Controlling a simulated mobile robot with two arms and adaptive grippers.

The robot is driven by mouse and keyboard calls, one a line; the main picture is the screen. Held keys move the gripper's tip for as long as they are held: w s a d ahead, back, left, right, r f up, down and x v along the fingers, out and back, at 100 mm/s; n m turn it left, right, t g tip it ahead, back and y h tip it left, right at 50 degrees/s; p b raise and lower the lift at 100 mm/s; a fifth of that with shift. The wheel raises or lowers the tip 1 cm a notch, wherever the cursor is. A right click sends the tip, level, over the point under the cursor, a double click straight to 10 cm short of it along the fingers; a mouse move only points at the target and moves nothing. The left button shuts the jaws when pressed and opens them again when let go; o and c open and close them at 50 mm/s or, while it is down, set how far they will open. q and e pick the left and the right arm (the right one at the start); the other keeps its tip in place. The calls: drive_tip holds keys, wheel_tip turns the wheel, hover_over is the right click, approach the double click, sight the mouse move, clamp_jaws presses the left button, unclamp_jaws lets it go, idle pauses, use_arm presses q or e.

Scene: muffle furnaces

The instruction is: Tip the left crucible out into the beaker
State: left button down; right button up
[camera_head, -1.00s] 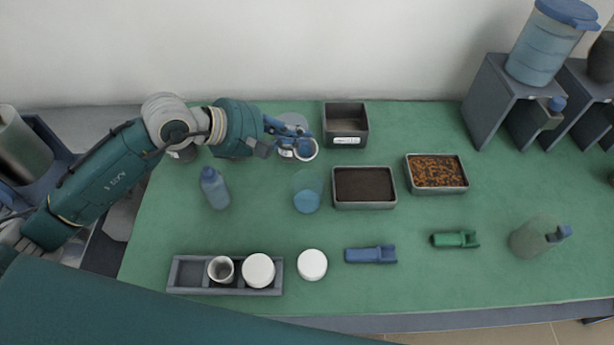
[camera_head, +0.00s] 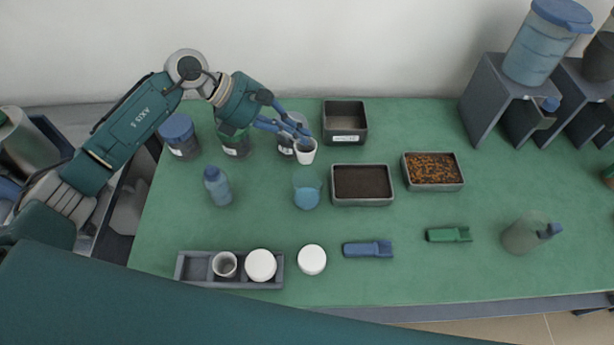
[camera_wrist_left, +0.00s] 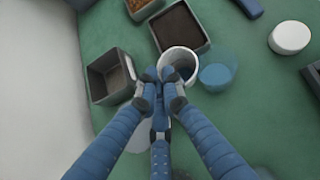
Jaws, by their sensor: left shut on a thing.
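My left gripper (camera_head: 302,135) is shut on a white crucible (camera_head: 306,153) and holds it behind the beaker (camera_head: 307,193), apart from it. The crucible looks nearly upright, its mouth up. In the left wrist view the gripper (camera_wrist_left: 163,78) grips the near wall of the crucible (camera_wrist_left: 193,58), whose open mouth shows. The clear beaker, with blue in its lower part, stands upright on the green bench and shows beside the crucible in the left wrist view (camera_wrist_left: 217,76). Whether the crucible holds anything is unclear. My right gripper is out of view.
A grey rack (camera_head: 193,267) at the front holds a small open crucible (camera_head: 224,265) and a white-topped one (camera_head: 261,265). A white lid (camera_head: 312,259) lies beside it. Trays of dark (camera_head: 362,184) and orange (camera_head: 433,170) material stand right of the beaker. A bottle (camera_head: 217,187) stands left.

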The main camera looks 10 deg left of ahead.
use_arm(q)
drive_tip(key=shift+s+r, duration=0.1)
drive_tip(key=shift+r, duration=0.1)
drive_tip(key=shift+r+p, duration=1.05)
drive_tip(key=shift+r, duration=1.3)
